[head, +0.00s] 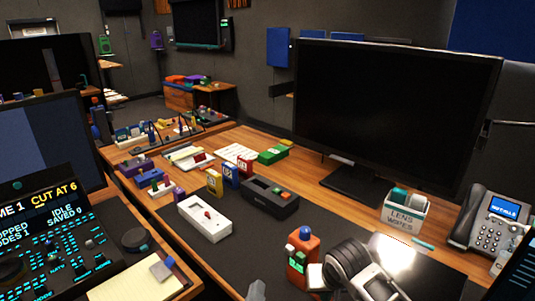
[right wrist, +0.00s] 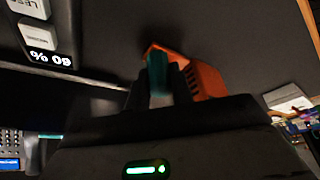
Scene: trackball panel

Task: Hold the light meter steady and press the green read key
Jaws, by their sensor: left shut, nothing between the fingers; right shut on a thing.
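The orange light meter (head: 304,245) stands upright near the front of the desk in the head view, with a blue dome on top and small green areas (head: 297,262) on its face. I cannot tell which of these is the read key. My right gripper (head: 318,277) comes from the right and is shut on the meter's side. In the right wrist view, the fingers (right wrist: 160,88) close at the orange meter body (right wrist: 207,80), with a teal part between them. My left gripper (head: 257,289) shows only as a grey tip at the bottom edge, shut and empty, left of the meter and apart from it.
A white box (head: 205,217) and a black device (head: 270,197) lie behind the meter to the left. A lens wipes holder (head: 403,214), a desk phone (head: 490,217) and a large monitor (head: 392,110) stand to the right. The dark mat (head: 262,246) left of the meter is clear.

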